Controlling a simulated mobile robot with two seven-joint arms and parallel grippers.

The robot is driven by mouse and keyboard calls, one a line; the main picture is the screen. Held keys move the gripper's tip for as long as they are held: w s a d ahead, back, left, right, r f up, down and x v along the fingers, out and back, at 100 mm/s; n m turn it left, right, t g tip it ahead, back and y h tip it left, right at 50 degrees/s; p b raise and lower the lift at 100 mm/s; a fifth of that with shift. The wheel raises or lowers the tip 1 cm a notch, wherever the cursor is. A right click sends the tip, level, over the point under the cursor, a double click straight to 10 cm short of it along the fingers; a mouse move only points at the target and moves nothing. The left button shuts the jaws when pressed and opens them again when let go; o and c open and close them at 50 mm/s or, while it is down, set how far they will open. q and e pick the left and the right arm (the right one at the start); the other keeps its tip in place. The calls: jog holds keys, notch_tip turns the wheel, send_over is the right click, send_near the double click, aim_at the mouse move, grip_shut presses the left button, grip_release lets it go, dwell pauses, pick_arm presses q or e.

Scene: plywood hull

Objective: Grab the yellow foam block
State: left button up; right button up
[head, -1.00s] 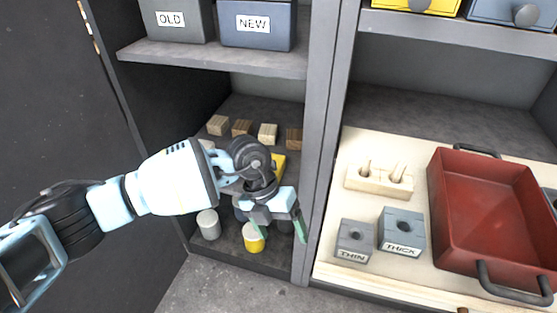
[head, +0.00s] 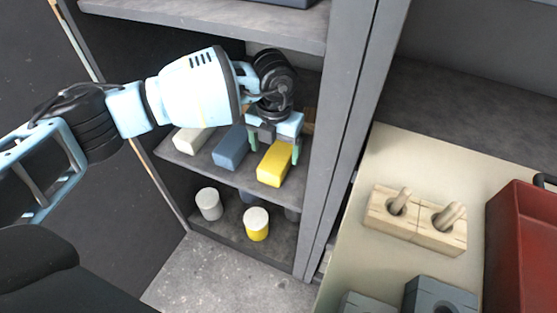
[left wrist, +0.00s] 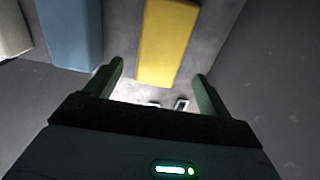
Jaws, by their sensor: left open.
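The yellow foam block (head: 274,165) lies on the cabinet's middle shelf, at the right end of a row, its near end at the shelf's front edge. It also shows in the left wrist view (left wrist: 168,40), lined up with the gap between my fingers. My left gripper (head: 275,149) is open and empty, with its fingers pointing down at the block, one toward each side. I cannot tell how far the fingertips are above it. My right gripper is not in view.
A blue block (head: 231,148) and a whitish block (head: 191,139) lie left of the yellow one. The cabinet's upright (head: 345,130) stands close on the right. Below are a grey cylinder (head: 209,204) and a yellow, white-topped one (head: 256,224). Right is a red tray (head: 522,240).

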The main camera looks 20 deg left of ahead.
aim_at(275, 160)
pick_arm(q)
jog(key=shift+f, duration=0.9)
jog(key=f+b, duration=0.1)
jog(key=f, duration=0.1)
jog(key=f+b, duration=0.1)
jog(key=f, duration=0.1)
jog(key=shift+w+a+f, duration=0.1)
jog(key=shift+w+f, duration=0.1)
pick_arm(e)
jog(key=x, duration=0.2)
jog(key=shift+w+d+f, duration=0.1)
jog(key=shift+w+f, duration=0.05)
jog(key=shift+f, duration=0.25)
pick_arm(q)
jog(key=c, duration=1.1)
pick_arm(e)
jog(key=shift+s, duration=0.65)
pick_arm(q)
jog(key=shift+o, duration=0.2)
jog(key=shift+r, duration=0.15)
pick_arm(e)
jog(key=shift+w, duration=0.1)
